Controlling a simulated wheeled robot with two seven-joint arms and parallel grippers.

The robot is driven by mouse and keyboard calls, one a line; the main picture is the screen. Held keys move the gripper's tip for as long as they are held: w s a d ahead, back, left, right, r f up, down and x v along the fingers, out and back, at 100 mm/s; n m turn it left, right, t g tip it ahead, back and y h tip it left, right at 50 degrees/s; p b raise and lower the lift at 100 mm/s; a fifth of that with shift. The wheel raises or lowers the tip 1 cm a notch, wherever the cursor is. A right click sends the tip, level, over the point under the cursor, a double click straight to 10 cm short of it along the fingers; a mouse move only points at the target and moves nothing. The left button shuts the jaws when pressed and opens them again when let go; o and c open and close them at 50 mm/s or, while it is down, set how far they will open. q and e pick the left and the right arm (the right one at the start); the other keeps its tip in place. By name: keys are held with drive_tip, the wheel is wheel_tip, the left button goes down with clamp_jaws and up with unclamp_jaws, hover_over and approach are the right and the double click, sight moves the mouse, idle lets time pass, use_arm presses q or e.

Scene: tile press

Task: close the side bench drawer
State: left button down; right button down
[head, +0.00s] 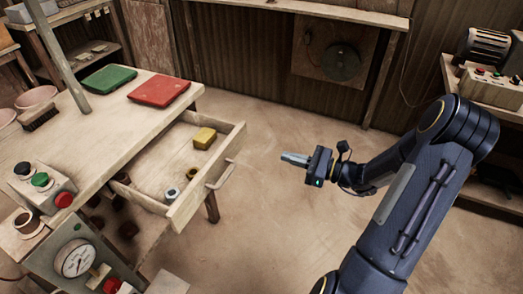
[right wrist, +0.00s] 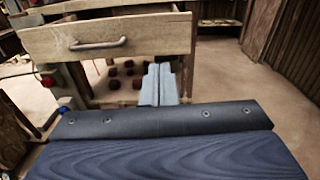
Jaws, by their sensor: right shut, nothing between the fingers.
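The side bench drawer (head: 180,165) is pulled out from the wooden bench, and its inside shows in the head view. It holds a yellow block (head: 204,138) and a few small round parts. Its front has a metal handle (head: 222,175). In the right wrist view the drawer front (right wrist: 150,38) and handle (right wrist: 98,44) face me at the top. My right gripper (head: 286,158) is shut and empty, to the right of the drawer front and apart from it. It also shows in the right wrist view (right wrist: 160,82), below the drawer front. My left gripper is not in view.
A button box (head: 42,188) and a gauge (head: 76,260) stand at the left. The floor (head: 262,220) between drawer and right arm is clear.

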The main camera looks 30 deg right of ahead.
sight(240, 141)
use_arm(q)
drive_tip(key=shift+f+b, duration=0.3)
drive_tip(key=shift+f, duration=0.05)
use_arm(e)
drive_tip(key=shift+m, duration=0.3)
drive_tip(key=x, duration=1.3)
drive_tip(key=shift+w+d, duration=0.15)
drive_tip(key=shift+w, duration=0.4)
